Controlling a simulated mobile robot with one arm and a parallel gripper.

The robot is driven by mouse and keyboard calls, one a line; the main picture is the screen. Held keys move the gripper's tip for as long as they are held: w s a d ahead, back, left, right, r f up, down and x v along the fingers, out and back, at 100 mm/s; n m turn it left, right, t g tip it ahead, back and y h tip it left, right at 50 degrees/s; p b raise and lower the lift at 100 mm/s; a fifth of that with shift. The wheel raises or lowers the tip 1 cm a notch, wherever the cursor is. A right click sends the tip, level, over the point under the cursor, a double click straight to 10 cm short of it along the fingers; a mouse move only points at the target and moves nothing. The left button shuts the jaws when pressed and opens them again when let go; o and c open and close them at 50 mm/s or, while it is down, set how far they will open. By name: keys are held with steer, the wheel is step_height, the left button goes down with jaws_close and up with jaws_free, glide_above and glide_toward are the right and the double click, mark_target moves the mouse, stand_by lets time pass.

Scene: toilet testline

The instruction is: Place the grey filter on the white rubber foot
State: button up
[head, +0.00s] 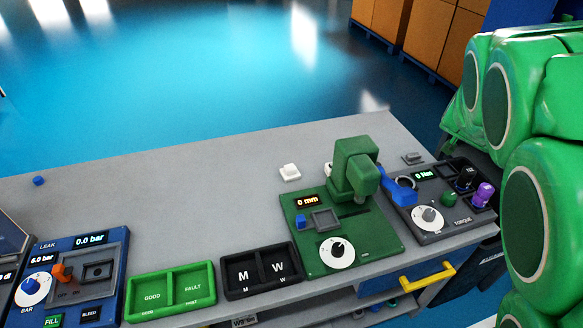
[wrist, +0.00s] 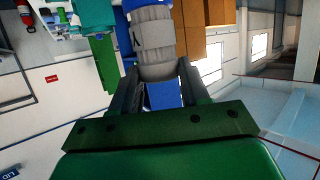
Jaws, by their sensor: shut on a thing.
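My gripper (wrist: 157,92) shows in the wrist view, its dark fingers shut on a grey, banded, cylindrical piece with a dark mark, which looks like the grey filter (wrist: 153,45). A blue patch shows between the fingers below it. The gripper and this piece do not show in the head view. A small white piece, apparently the white rubber foot (head: 290,172), sits on the grey bench behind the green station. It stands apart from the other things; its exact shape is too small to tell.
The grey bench (head: 215,190) carries a blue leak station (head: 113,258), a green GOOD/FAULT tray (head: 169,312), a black M/W tray (head: 262,294), a green gauge station (head: 380,244) with an upright head, and a dark torque station (head: 460,236). A small flat grey piece (head: 413,158) lies behind. The back left of the bench is mostly clear.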

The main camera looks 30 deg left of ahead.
steer(key=s+a+n+g+y, duration=0.1)
steer(key=s+a+n+y, duration=0.2)
steer(key=a, duration=0.6)
steer(key=s+a+n+y, duration=0.3)
steer(key=a+y, duration=0.1)
steer(key=a, duration=0.6)
steer(key=s+a+n+g+y, duration=0.5)
steer(key=s+a+n+y, duration=0.1)
steer(key=s+a, duration=1)
step_height(320, 180, down, 11)
steer(key=w, duration=0.1)
steer(key=shift+w+a+f, duration=1.6)
steer(key=shift+w+f, duration=0.25)
steer(key=shift+f, duration=0.35)
steer(key=shift+w+a+f, duration=1.6)
steer(key=shift+w+f, duration=0.2)
steer(key=shift+f, duration=0.35)
steer(key=shift+w+a+f, duration=1.6)
steer(key=shift+w+f, duration=0.25)
steer(key=shift+f, duration=0.35)
steer(key=shift+f, duration=0.15)
steer(key=o, duration=1.1)
